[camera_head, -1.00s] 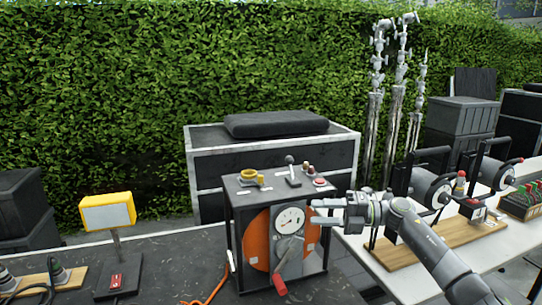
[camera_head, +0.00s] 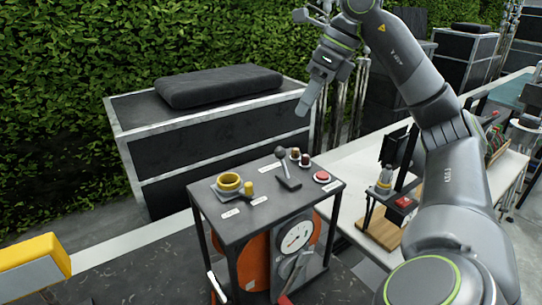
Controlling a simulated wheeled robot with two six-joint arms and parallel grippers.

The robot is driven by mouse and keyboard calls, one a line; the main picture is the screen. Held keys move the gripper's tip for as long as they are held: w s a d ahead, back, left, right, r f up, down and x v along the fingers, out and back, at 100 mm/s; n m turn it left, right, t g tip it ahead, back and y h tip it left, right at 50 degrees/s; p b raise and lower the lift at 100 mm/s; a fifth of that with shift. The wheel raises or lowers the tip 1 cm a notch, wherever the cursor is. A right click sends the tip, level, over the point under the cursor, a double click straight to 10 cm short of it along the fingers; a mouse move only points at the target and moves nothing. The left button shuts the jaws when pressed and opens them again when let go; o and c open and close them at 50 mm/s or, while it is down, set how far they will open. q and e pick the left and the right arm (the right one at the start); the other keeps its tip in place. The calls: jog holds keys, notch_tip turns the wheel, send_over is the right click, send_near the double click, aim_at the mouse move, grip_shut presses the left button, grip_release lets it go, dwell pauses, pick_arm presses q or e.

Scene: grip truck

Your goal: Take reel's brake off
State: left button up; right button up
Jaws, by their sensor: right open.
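The reel (camera_head: 258,258) is an orange drum inside a dark open-framed box at the lower centre, with a white dial (camera_head: 297,236) on its front. A grey crank (camera_head: 293,270) with a red grip at its lower end sits below the dial, cut off by the picture's bottom edge. On the box top (camera_head: 262,222) a black-knobbed lever (camera_head: 286,170) stands tilted in a slotted plate. I cannot tell which part is the brake. My right gripper (camera_head: 306,104) is open and empty, raised above and behind the lever, fingers pointing down. My left gripper is out of view.
The box top also carries a yellow ring (camera_head: 229,182), a yellow knob (camera_head: 248,188), two small brown knobs and a red button (camera_head: 322,176). A large black case (camera_head: 210,148) stands behind. A yellow-headed lamp (camera_head: 32,262) is at lower left. A white table (camera_head: 365,158) is at right.

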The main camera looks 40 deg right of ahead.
aim_at(279, 155)
jog(key=p+x, duration=0.2)
jog(key=x, duration=1.2)
jog(key=shift+w+a+f, duration=0.15)
jog(key=shift+a+f, duration=0.05)
jog(key=shift+f, duration=0.05)
jog(key=shift+w+a+f, duration=0.1)
jog(key=shift+w+f, duration=0.05)
jog(key=shift+f, duration=0.3)
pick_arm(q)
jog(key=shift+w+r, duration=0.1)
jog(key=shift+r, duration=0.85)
pick_arm(e)
grip_shut()
